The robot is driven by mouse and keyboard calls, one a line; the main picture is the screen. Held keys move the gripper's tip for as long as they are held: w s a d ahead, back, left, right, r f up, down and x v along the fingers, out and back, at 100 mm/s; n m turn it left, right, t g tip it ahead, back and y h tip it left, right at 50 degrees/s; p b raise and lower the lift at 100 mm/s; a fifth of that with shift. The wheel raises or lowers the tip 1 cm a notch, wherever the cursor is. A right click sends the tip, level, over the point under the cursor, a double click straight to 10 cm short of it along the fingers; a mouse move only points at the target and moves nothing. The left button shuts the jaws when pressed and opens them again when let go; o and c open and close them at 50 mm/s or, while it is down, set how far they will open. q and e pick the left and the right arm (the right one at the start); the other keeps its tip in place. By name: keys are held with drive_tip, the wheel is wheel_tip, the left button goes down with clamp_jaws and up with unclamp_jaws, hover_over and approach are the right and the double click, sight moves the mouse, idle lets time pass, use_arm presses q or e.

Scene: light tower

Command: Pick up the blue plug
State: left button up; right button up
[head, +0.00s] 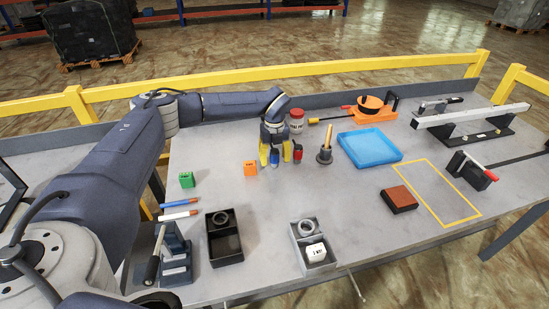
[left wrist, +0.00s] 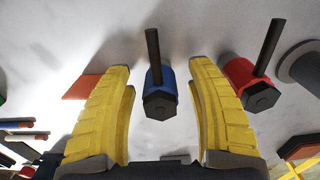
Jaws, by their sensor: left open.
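The blue plug (head: 275,157) stands on the grey table under my left gripper. In the left wrist view the blue plug (left wrist: 160,92) shows a dark hexagonal end and a thin dark rod, and it sits between the two yellow fingers. My left gripper (head: 275,154) points down and is open; it also shows in the left wrist view (left wrist: 163,100), with gaps between the plug and both fingers. A similar red plug (head: 298,155) stands just to the right of the right finger, outside the jaws. My right gripper is not in view.
An orange block (head: 250,168) and a green block (head: 187,180) lie to the left. A grey holder with a wooden handle (head: 325,153), a red-lidded jar (head: 296,121) and a blue tray (head: 371,160) are close to the right. The table centre in front is clear.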

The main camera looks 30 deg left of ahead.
use_arm(q)
drive_tip(key=shift+f, duration=0.35)
drive_tip(key=shift+c, duration=0.2)
clamp_jaws()
drive_tip(key=shift+r, duration=0.1)
